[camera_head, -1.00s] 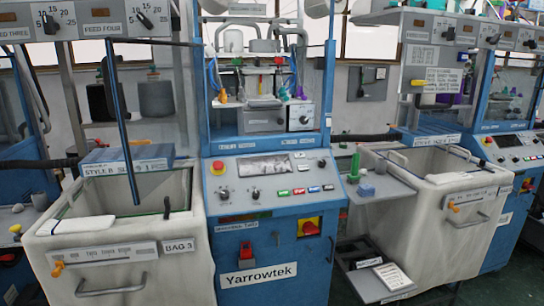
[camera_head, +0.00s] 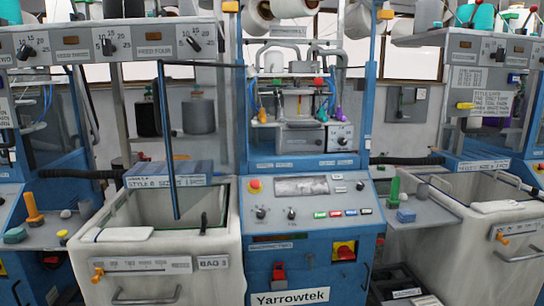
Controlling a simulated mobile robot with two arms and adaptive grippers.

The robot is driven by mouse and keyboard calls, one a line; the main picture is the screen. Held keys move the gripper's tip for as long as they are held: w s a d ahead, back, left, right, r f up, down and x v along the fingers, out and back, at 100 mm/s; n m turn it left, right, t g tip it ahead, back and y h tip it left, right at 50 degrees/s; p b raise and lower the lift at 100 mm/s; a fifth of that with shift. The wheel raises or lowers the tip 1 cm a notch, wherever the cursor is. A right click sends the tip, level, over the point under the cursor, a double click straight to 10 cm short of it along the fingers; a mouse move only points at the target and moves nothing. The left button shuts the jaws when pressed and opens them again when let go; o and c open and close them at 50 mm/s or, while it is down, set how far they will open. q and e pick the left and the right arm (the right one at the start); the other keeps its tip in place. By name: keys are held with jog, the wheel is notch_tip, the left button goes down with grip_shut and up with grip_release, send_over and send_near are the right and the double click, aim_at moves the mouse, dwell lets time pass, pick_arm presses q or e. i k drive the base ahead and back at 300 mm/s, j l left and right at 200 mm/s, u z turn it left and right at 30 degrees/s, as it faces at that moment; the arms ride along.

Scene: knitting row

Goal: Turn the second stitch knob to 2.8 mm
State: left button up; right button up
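The blue Yarrowtek machine stands in the middle, with a sloped control panel (camera_head: 310,197). Two black knobs sit low on this panel, a left knob (camera_head: 261,213) and a right knob (camera_head: 291,214). Another small dark knob (camera_head: 360,186) is at the panel's upper right. A grey box (camera_head: 342,137) inside the machine's upper bay also carries small knobs. The labels and scales are too small to read, so I cannot tell which knob is the second stitch knob or its setting. Neither of my grippers shows.
A red emergency button (camera_head: 255,184) and coloured push buttons (camera_head: 335,214) share the panel. A white fabric bin (camera_head: 170,255) stands left, another bin (camera_head: 470,240) right. A grey shelf (camera_head: 425,215) holds a green cone. An overhead feed rail (camera_head: 70,44) has black dials.

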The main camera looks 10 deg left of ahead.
aim_at(342, 141)
jog(key=i+j+z, duration=0.1)
jog(key=j, duration=0.35)
jog(key=i+j+z, duration=0.1)
jog(key=i+j, duration=0.15)
jog(key=j, duration=0.25)
jog(key=i+j+z, duration=0.1)
jog(key=j, duration=0.35)
jog(key=i+j+z, duration=0.1)
jog(key=j, duration=0.4)
jog(key=i+j+z, duration=0.1)
jog(key=j, duration=0.4)
jog(key=i, duration=0.05)
